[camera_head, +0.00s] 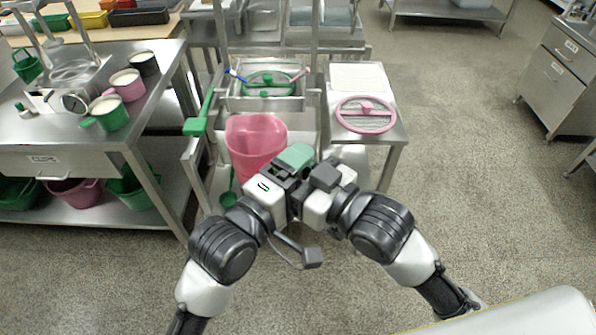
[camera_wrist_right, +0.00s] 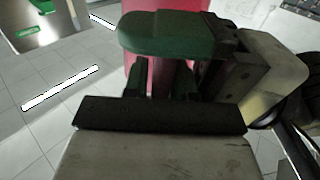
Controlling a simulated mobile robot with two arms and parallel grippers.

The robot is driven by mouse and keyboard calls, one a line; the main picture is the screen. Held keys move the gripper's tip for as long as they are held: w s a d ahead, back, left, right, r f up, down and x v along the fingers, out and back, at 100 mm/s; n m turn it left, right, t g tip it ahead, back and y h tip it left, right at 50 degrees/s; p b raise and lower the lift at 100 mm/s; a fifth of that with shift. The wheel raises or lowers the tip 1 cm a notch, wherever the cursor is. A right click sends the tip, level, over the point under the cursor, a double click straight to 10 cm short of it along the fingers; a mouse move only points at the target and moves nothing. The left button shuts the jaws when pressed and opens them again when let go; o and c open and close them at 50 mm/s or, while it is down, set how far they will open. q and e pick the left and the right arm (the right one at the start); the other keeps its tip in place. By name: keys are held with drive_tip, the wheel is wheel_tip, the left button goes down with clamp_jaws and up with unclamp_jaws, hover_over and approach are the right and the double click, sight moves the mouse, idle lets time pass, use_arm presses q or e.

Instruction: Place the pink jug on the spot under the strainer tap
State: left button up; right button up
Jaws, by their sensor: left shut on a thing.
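The large pink jug (camera_head: 257,140) stands upright in front of the strainer stand, its spout side to the left. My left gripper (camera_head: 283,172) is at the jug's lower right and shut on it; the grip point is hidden. My right gripper (camera_head: 322,180) is close against the left one; its jaws are not clearly seen. A green rounded piece (camera_head: 295,156) shows at the gripper tips, also in the right wrist view (camera_wrist_right: 165,33), with the pink jug (camera_wrist_right: 190,72) behind it. The green strainer (camera_head: 268,84) is in the metal stand behind the jug. The tap and the spot under it are hidden.
A steel table (camera_head: 60,130) on the left holds a green jug (camera_head: 108,113), a smaller pink jug (camera_head: 127,84) and a black one. Tubs are on its lower shelf. A side table (camera_head: 393,134) with a pink round strainer (camera_head: 365,114) is at right. Floor is clear on the right.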

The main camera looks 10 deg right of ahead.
drive_tip(key=o, duration=0.3)
drive_tip(key=shift+o, duration=0.2)
drive_tip(key=shift+f, duration=0.15)
